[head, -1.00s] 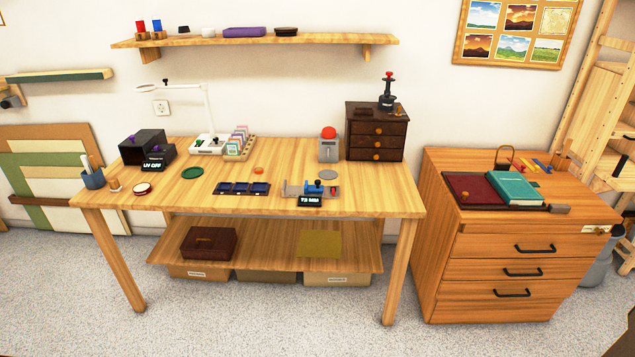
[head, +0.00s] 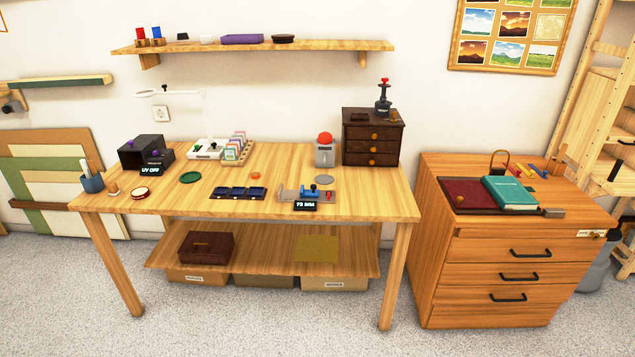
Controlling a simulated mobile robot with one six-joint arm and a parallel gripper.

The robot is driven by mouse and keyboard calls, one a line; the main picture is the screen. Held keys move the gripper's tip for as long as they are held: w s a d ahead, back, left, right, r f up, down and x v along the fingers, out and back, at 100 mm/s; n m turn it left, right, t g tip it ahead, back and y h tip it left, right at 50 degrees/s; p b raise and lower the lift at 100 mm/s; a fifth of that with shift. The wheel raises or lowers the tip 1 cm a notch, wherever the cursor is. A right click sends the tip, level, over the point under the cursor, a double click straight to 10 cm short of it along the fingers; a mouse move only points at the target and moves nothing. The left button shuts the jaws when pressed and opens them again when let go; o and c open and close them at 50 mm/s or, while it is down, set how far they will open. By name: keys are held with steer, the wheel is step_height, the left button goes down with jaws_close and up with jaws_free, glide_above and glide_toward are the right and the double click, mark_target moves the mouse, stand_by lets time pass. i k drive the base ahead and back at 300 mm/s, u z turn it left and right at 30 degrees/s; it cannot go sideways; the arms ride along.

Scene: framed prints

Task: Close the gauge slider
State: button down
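The gauge (head: 290,194) lies near the front right of the wooden workbench, with a grey body. Its blue slider (head: 312,190) stands toward the right part of it, and a red mark shows at its right end. A small black display (head: 305,206) in front of it appears to read 73 MM. How wide the gauge's gap is cannot be made out at this size. My gripper is not in view.
The workbench (head: 390,197) holds a lamp (head: 205,148), a black UV box (head: 146,152), a grey device with a red top (head: 325,150) and a dark drawer chest (head: 373,137). A wooden cabinet (head: 480,255) stands at the right. Grey floor (head: 230,320) in front is clear.

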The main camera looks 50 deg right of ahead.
mark_target(314, 192)
steer(key=z, duration=0.05)
steer(key=i, duration=0.9)
steer(key=u, duration=0.05)
